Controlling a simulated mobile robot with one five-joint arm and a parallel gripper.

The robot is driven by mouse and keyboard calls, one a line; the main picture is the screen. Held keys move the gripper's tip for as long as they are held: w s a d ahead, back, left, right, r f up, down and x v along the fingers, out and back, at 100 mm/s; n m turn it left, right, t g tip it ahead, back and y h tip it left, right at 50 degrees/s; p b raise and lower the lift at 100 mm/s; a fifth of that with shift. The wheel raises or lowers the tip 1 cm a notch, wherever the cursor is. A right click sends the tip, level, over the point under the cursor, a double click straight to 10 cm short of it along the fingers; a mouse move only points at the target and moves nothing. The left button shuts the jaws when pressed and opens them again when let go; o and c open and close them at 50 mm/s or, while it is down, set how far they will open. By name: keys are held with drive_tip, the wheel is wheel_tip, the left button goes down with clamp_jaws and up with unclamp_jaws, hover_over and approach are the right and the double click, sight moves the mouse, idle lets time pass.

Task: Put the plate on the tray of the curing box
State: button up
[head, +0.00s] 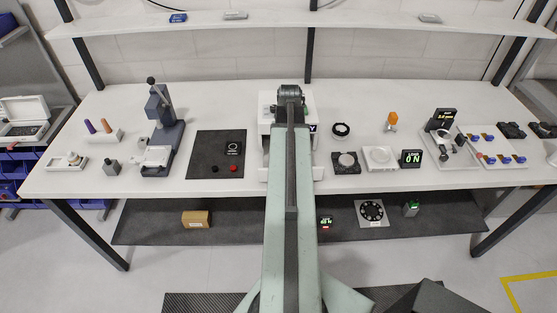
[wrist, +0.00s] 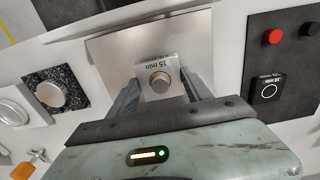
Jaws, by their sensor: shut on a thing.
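The white curing box (head: 268,105) stands at the back middle of the table, largely hidden behind my arm in the head view. In the wrist view, a pale block with a round metal knob (wrist: 160,82) and a "15 min" print shows between the fingers of my gripper (wrist: 162,98). A shiny pale panel (wrist: 112,52) spreads behind it. I cannot tell the plate or the tray apart from these surfaces. My arm hides the gripper's fingertips in the head view.
Left of the box lies a dark mat (head: 208,172) with a black timer (head: 234,148) and buttons. Right of it are a dark pad (head: 345,169), a scale (head: 379,157) and an orange-topped item (head: 391,121). A shelf (head: 350,25) runs above.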

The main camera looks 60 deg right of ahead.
drive_tip(key=shift+s+d, duration=0.2)
drive_tip(key=shift+d, duration=0.1)
drive_tip(key=shift+a+r, duration=0.1)
drive_tip(key=shift+a, duration=0.05)
drive_tip(key=r+p, duration=0.9)
drive_tip(key=shift+w+d, duration=0.15)
drive_tip(key=shift+d, duration=0.15)
wheel_tip(320, 180, down, 11)
drive_tip(key=b, duration=1.1)
drive_tip(key=shift+r+p, duration=0.2)
drive_tip(key=shift+p, duration=0.1)
drive_tip(key=shift+f, duration=0.25)
drive_tip(key=o, duration=1.5)
drive_tip(key=shift+r, duration=0.1)
